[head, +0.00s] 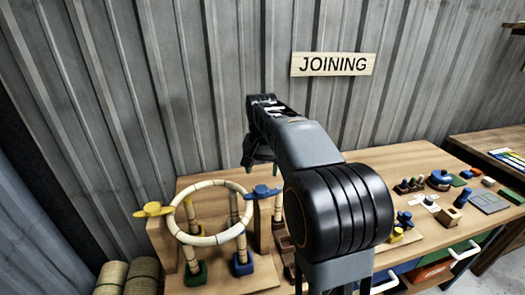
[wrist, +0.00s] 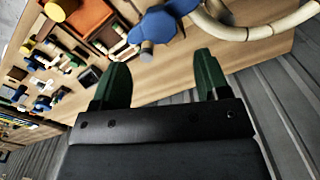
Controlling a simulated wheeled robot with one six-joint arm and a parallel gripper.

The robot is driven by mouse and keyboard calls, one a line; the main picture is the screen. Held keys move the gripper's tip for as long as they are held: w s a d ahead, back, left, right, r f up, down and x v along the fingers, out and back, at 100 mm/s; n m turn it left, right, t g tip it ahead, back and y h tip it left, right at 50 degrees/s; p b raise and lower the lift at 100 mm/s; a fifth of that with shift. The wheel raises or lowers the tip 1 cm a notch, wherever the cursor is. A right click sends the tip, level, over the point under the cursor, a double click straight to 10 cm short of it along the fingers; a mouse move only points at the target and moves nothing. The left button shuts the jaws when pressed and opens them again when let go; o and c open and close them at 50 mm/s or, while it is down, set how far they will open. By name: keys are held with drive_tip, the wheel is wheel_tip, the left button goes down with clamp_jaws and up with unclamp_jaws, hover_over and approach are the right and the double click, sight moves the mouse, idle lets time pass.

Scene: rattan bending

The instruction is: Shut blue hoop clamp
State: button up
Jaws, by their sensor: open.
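The blue hoop clamp (head: 262,191) sits at the right side of the rattan hoop (head: 213,240), on a wooden stand. It also shows in the wrist view (wrist: 158,24), at the top, beyond my fingertips, with the hoop (wrist: 265,33) to its right. I cannot tell whether the clamp is open or shut on the hoop. My gripper (wrist: 160,72) is open and empty, its two green fingers apart, with the clamp ahead of the gap and not touched. In the head view my gripper (head: 259,160) hangs above the clamp, partly hidden by my arm.
A yellow clamp (head: 153,209) holds the hoop's left side. Green (head: 195,273) and blue (head: 242,264) feet stand below the hoop. Small parts and tools cover the right of the workbench (head: 400,165). A corrugated wall (head: 180,80) with a JOINING sign (head: 333,64) rises behind.

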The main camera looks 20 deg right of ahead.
wheel_tip(320, 180, up, 7)
idle(0.3)
idle(0.5)
drive_tip(key=n+t, duration=0.1)
drive_tip(key=n, duration=0.1)
hover_over(262, 188)
drive_tip(key=f, duration=0.5)
drive_tip(key=shift+w+a+f, duration=0.1)
drive_tip(key=shift+w+f, duration=0.15)
drive_tip(key=shift+f, duration=0.05)
drive_tip(key=s+a+f+n+t, duration=0.1)
drive_tip(key=s+a+f, duration=0.3)
drive_tip(key=s, duration=0.4)
drive_tip(key=s+a+f+n+t, duration=0.2)
drive_tip(key=s+a+f+n, duration=0.1)
drive_tip(key=s, duration=0.6)
drive_tip(key=shift+s+a+f+n+t, duration=0.15)
drive_tip(key=shift+a+f+n+t, duration=0.2)
drive_tip(key=shift+a+f, duration=0.25)
